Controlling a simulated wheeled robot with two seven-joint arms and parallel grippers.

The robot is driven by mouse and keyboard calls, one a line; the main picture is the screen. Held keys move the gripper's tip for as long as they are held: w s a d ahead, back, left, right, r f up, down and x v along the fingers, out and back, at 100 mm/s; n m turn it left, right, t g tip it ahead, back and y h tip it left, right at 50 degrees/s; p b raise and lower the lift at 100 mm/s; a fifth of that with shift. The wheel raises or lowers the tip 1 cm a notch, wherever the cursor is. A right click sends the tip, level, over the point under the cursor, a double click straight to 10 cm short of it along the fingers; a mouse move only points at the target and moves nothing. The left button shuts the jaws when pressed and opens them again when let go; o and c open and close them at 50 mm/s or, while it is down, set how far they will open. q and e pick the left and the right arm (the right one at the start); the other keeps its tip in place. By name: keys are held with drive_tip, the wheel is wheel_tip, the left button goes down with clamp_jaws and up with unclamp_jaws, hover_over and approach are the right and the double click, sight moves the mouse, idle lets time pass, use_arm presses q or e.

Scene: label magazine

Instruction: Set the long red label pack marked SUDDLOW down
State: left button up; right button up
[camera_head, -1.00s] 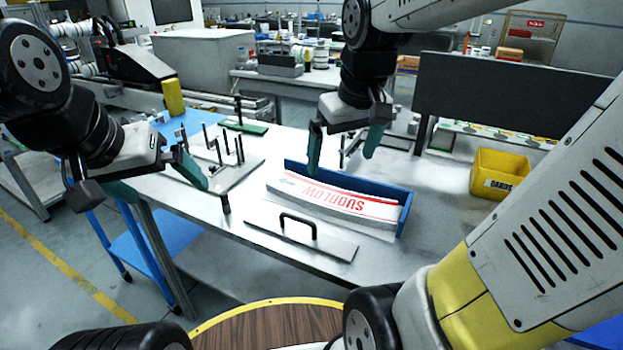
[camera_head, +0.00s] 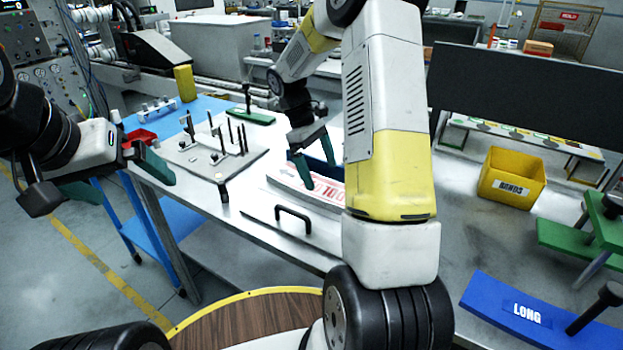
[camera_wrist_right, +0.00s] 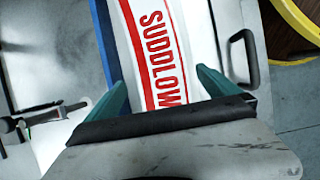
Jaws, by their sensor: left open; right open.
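The long label pack, white with red stripes and red SUDDLOW lettering (camera_head: 330,192), lies on the table against a blue strip-like wall (camera_head: 322,167). My right forearm hides its right part in the head view. In the right wrist view the pack (camera_wrist_right: 152,45) runs away between the fingers, with the blue wall (camera_wrist_right: 107,40) along its left side. My right gripper (camera_head: 313,168) is open over the pack's left part, its fingers (camera_wrist_right: 160,84) apart on either side of the pack. I cannot tell whether they touch it. My left gripper (camera_head: 130,190) is open and empty off the table's left edge.
A flat plate with a black handle (camera_head: 293,215) lies in front of the pack. A plate with upright pins (camera_head: 215,150) stands to the left. A yellow BANDS bin (camera_head: 512,175) and a blue LONG piece (camera_head: 515,310) are at the right.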

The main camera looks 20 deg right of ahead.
sight(328, 190)
drive_tip(key=x, duration=0.6)
drive_tip(key=shift+r, duration=0.1)
drive_tip(key=c, duration=1.9)
